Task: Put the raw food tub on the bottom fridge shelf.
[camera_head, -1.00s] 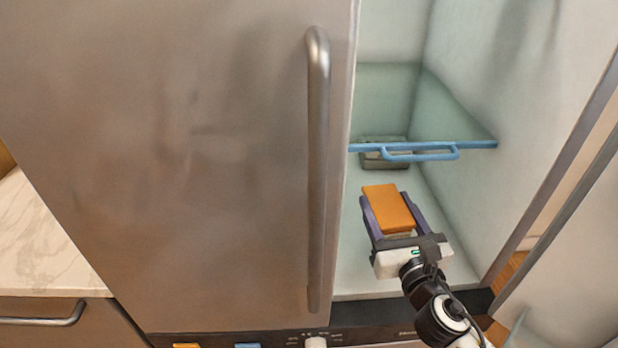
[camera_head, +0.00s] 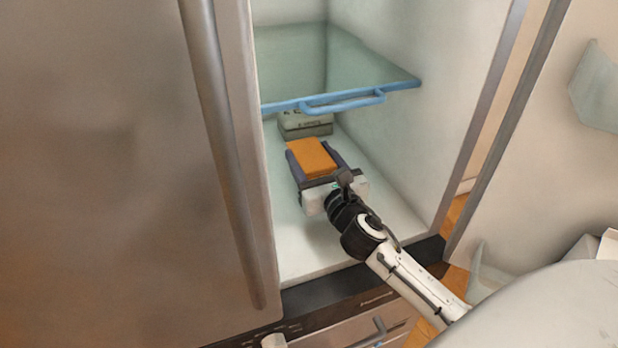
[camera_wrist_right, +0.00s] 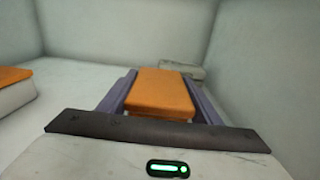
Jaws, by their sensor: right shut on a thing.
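The raw food tub (camera_head: 312,160) has a flat orange lid. It is between the purple fingers of my right gripper (camera_head: 313,151), inside the open fridge, low over the pale bottom shelf (camera_head: 390,205). The right wrist view shows the tub (camera_wrist_right: 160,92) gripped on both sides, lid up and about level. I cannot tell whether its base touches the shelf. My left gripper is in neither view.
A glass shelf with a blue front rail and handle (camera_head: 343,101) hangs above. A pale box (camera_head: 306,125) stands behind the tub. In the wrist view, another orange-topped container (camera_wrist_right: 14,88) is at left. Bottom shelf is clear to the right.

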